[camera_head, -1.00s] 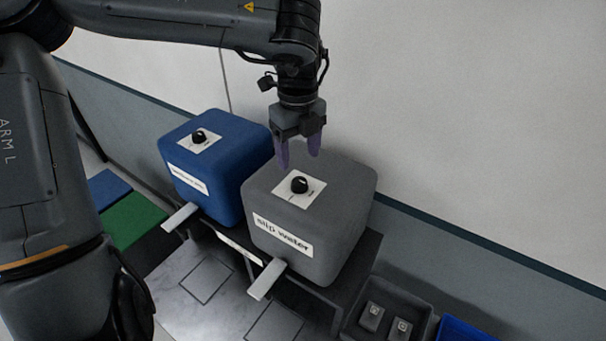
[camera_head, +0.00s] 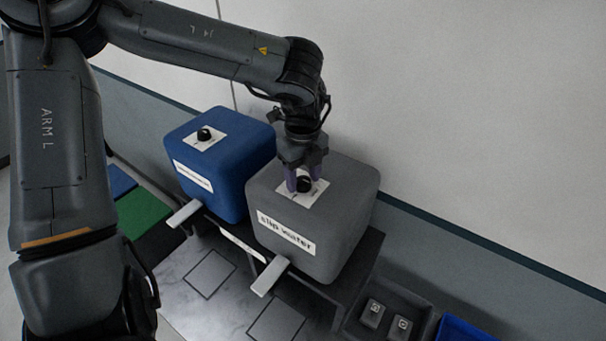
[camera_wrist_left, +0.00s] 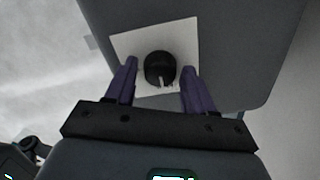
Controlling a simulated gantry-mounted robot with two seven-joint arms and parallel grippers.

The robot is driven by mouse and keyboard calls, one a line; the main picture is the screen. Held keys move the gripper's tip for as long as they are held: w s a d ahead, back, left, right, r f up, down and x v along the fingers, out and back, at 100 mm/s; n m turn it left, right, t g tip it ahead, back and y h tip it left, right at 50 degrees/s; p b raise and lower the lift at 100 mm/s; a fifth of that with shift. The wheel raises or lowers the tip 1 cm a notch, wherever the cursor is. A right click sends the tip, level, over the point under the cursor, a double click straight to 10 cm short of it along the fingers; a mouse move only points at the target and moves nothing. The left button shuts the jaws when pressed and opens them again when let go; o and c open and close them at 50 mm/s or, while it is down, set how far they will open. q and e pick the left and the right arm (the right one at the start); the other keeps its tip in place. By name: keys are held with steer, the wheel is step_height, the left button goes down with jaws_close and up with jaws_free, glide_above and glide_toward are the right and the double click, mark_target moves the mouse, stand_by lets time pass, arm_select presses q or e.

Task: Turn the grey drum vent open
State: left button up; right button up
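The grey drum (camera_head: 345,205) stands on a dark stand, with a label reading "slip water" on its front. On its top is a white plate (camera_head: 316,198) with a round black vent knob (camera_head: 303,184). My left gripper (camera_head: 303,182) is over the knob, pointing down. In the left wrist view the black knob (camera_wrist_left: 160,68), with a light mark on its lower edge, sits between and slightly beyond the open purple fingertips of the gripper (camera_wrist_left: 158,75). Gaps show on both sides of the knob. My right gripper is not in view.
A blue drum (camera_head: 225,165) with a similar knob (camera_head: 204,134) stands close on the left. Light spouts or levers (camera_head: 270,276) stick out in front. A dark tray (camera_head: 385,325) with small grey blocks is at lower right. The wall is behind.

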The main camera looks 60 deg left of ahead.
arm_select(q)
steer(key=c, duration=0.8)
steer(key=shift+o, duration=0.2)
steer(key=shift+m, duration=0.5)
steer(key=m+p, duration=0.1)
steer(key=m, duration=0.2)
steer(key=shift+r+m, duration=0.1)
steer(key=shift+m, duration=0.3)
steer(key=m+p, duration=0.1)
steer(key=m, duration=0.3)
steer(key=shift+m, duration=0.3)
steer(key=m, duration=0.4)
steer(key=shift+p, duration=0.35)
steer(key=m, duration=0.4)
steer(key=shift+p, duration=0.3)
steer(key=shift+m, duration=0.4)
